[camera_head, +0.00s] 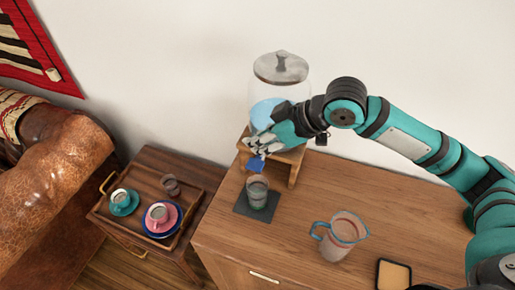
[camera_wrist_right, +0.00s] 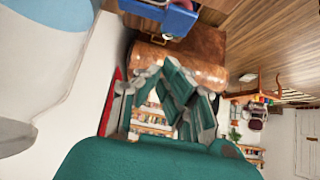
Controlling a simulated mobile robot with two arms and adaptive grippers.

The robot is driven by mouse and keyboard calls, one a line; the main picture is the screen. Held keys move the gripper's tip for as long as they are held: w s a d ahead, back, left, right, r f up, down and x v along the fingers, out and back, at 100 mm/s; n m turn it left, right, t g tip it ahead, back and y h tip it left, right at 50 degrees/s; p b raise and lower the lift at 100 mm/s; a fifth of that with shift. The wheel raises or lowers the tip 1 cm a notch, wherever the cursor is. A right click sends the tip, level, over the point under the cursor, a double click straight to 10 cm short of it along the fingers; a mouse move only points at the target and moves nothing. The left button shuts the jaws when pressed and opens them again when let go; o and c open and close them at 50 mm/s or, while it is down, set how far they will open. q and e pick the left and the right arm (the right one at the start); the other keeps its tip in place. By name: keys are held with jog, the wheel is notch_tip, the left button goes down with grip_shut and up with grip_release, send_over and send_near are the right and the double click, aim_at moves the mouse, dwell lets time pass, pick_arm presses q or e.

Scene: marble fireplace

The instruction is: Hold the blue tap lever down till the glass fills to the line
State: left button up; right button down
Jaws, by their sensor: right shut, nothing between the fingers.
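The glass dispenser (camera_head: 280,72) has a grey lid and blue liquid, and stands on a wooden stand (camera_head: 294,168). Its blue tap lever (camera_head: 256,164) sticks out at the front; a blue part, likely this lever, shows at the top of the right wrist view (camera_wrist_right: 180,20). My right gripper (camera_head: 262,144) is shut and empty, just above the lever in the head view. I cannot tell whether it touches it. The glass (camera_head: 257,190) stands upright below the lever on a dark mat (camera_head: 243,207). Its liquid level and line are too small to read. My left gripper is out of view.
A clear jug (camera_head: 339,238) with a blue handle and a framed tan panel (camera_head: 394,275) are on the cabinet (camera_head: 300,228). At left, a wooden tray (camera_head: 184,235) holds a teal cup, a pink cup and a small brown vessel. A leather sofa (camera_head: 55,180) is further left.

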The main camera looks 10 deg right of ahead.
aim_at(258, 163)
notch_tip(258, 163, down, 4)
jog(key=shift+r+p, duration=0.1)
jog(key=shift+p, duration=0.25)
jog(key=shift+f, duration=0.25)
jog(key=shift+s+f+p, duration=0.15)
jog(key=shift+f+p, duration=0.15)
jog(key=shift+a+f, duration=0.1)
jog(key=shift+f, duration=0.15)
dwell(2.5)
